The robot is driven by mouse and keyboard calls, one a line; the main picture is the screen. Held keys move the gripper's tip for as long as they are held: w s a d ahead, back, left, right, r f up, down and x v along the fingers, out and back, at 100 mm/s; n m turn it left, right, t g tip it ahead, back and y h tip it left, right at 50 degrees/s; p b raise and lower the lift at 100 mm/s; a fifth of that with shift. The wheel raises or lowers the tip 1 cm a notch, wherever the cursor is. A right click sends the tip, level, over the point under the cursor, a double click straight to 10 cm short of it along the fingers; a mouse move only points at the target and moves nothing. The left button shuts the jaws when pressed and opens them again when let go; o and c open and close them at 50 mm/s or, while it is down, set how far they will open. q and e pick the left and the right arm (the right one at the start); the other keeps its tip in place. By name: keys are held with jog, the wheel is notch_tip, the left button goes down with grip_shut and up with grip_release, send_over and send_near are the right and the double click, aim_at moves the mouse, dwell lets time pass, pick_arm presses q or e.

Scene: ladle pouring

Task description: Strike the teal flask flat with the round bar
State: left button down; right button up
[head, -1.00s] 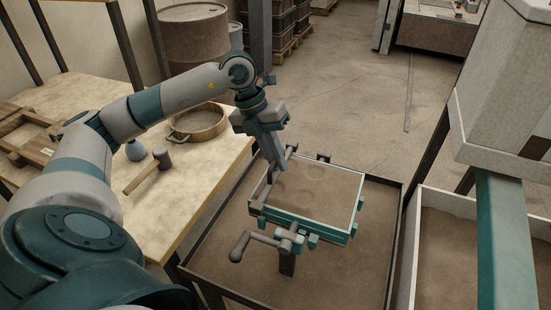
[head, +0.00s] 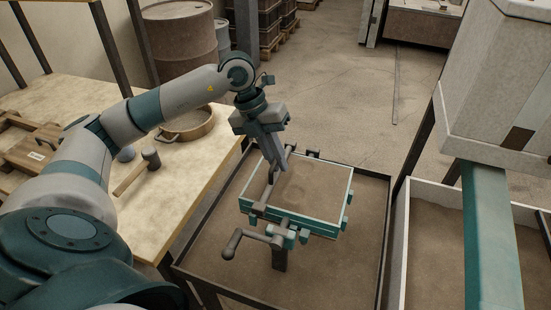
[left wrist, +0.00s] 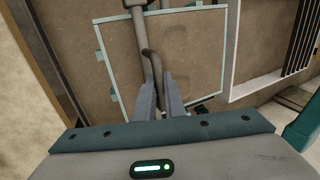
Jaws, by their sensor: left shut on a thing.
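The teal flask (head: 322,229) is a shallow rectangular frame filled with brown sand, standing in the middle of the head view; its pale rim also shows in the left wrist view (left wrist: 224,55). My left gripper (head: 279,168) is over the left part of the flask, shut on a dark grey round bar (head: 270,181). In the left wrist view the bar's bent grip (left wrist: 151,60) runs between my fingers (left wrist: 160,88), above the sand. The bar's far end is partly hidden by the gripper, and I cannot tell whether it touches the sand. My right gripper is not in view.
A crank handle (head: 234,241) and clamps stand at the flask's front. A dark-edged sand tray (head: 345,272) lies below. On the left bench are a mallet (head: 137,176) and a round sieve (head: 188,125). A white-walled sand bin (head: 400,240) is at right.

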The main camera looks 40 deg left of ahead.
pick_arm(q)
jog(key=shift+d, duration=0.15)
jog(key=shift+w+d+r+p, duration=0.1)
jog(key=shift+w+d+p, duration=0.15)
jog(key=shift+d, duration=0.45)
jog(key=shift+w+d+p, duration=0.1)
jog(key=shift+w+d, duration=0.15)
jog(key=shift+d, duration=0.45)
jog(key=shift+d, duration=0.1)
jog(key=shift+w+d, duration=0.2)
jog(key=shift+d, duration=0.5)
jog(key=shift+w+d, duration=0.2)
jog(key=shift+d, duration=0.5)
jog(key=shift+d, duration=0.1)
jog(key=shift+w+d, duration=0.2)
jog(key=shift+d, duration=0.5)
jog(key=shift+w+d, duration=0.2)
jog(key=shift+d, duration=0.5)
jog(key=shift+d, duration=0.1)
